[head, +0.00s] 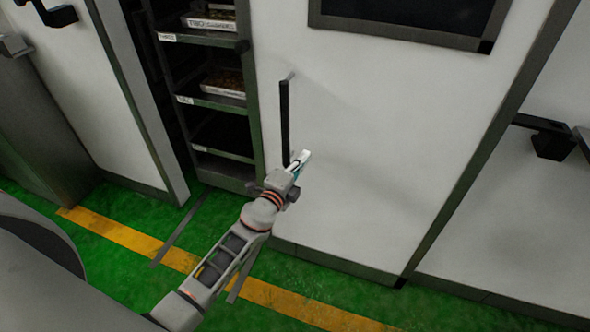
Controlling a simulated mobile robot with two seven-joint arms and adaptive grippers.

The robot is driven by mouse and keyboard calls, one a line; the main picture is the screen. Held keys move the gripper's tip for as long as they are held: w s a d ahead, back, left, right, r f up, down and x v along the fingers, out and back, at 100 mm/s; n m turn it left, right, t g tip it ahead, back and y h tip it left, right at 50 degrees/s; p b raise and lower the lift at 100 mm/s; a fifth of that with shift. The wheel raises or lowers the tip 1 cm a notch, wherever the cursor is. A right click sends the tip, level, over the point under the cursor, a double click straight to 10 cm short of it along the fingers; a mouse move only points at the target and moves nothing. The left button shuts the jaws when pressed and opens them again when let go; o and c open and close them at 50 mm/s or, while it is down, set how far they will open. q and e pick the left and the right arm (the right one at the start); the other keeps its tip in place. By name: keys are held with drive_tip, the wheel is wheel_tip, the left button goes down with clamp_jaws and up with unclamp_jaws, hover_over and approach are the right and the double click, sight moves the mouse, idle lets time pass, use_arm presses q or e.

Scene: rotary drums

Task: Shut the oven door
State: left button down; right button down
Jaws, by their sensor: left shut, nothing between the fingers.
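The oven door (400,130) is a large white panel with a dark window (405,12) at its top and a long black vertical handle (285,122) near its left edge. To the left of that edge a dark opening shows, so the door appears to stand open, though how far is hard to tell. My left gripper (301,162) is shut and empty in front of the door, by the lower end of the handle. I cannot tell whether its fingertips touch the door. My right gripper is out of view.
A dark rack (218,101) with several shelves and trays of food stands in the opening. Another white panel (95,85) with a black handle (60,15) is at left. A black latch (550,143) sits at right. The green floor (325,296) has a yellow line and looks clear.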

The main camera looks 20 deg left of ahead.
use_arm(q)
drive_tip(key=shift+s+a, duration=0.15)
drive_tip(key=shift+a, duration=1.75)
drive_tip(key=shift+a, duration=0.1)
